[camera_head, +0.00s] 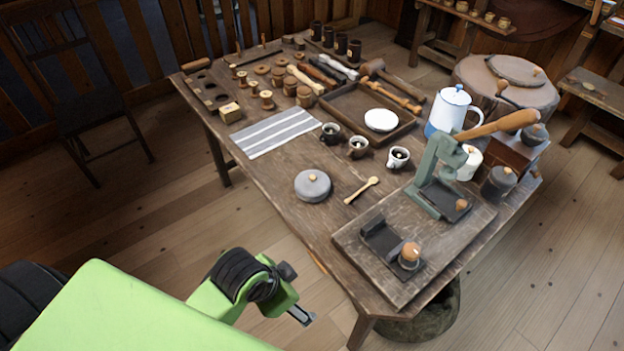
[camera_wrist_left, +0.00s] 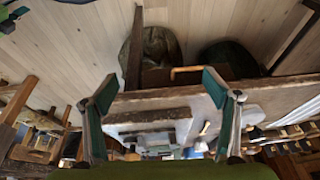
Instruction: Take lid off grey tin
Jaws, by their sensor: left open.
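A low round grey tin (camera_head: 313,190) stands on the wooden table. Its grey lid with a small light wooden knob (camera_head: 312,177) sits on top. My left gripper (camera_head: 303,316) is off the table's near left edge, well apart from the tin and lower in the head view. In the left wrist view its two fingers (camera_wrist_left: 158,88) are spread wide with nothing between them. I cannot make out the tin clearly in the wrist view. My right gripper is not in view.
A wooden spoon (camera_head: 362,190) lies right of the tin, with small cups (camera_head: 358,147) behind it. A striped cloth (camera_head: 275,133) lies to the back left. A board (camera_head: 340,237) with a green lever press (camera_head: 437,168) is at the right. The table left of the tin is clear.

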